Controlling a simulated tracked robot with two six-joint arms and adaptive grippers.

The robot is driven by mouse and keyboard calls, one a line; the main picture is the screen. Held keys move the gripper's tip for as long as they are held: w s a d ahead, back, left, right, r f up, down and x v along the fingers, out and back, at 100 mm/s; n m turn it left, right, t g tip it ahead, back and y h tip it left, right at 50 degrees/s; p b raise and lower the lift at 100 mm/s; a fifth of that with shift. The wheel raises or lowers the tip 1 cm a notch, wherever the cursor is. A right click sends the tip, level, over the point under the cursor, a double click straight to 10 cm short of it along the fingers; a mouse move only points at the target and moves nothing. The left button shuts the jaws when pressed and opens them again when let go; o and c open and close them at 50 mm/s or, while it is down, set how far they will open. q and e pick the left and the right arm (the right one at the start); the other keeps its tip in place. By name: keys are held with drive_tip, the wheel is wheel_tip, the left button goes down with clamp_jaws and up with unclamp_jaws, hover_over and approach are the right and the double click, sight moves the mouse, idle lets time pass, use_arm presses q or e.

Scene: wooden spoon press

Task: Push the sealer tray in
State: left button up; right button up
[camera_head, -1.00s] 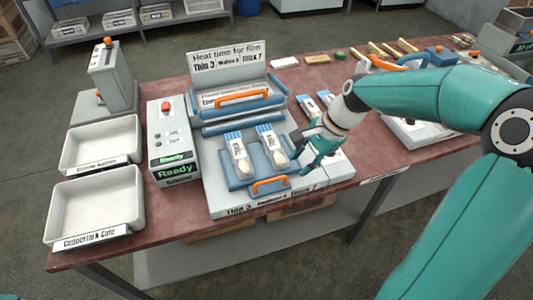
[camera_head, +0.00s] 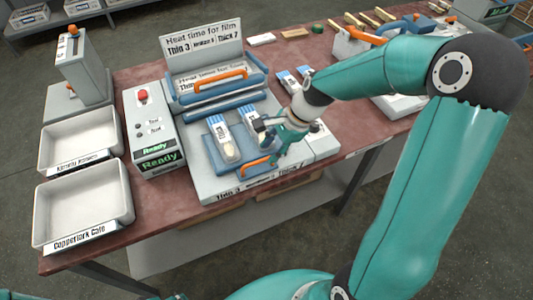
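The blue sealer tray (camera_head: 216,163) lies pulled out on the grey base of the sealer (camera_head: 207,189). It has an orange front handle (camera_head: 252,164) and carries two paper-sleeved wooden spoons, the left one (camera_head: 222,138) in full view. The right one (camera_head: 250,118) is partly hidden by my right gripper (camera_head: 267,143). That gripper is over the tray's right side, close to the handle's right end, with its fingers apart and nothing held. Contact with the handle cannot be told. The sealer's upper part with its orange handle (camera_head: 220,77) stands behind the tray. My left gripper is out of view.
A control box (camera_head: 152,125) with a red button and green "Ready" displays stands left of the sealer. Two white bins (camera_head: 81,205) are farther left. More sleeved spoons (camera_head: 287,80) lie behind my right gripper.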

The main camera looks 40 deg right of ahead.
sight(263, 159)
drive_tip(key=shift+x, duration=1.7)
clamp_jaws()
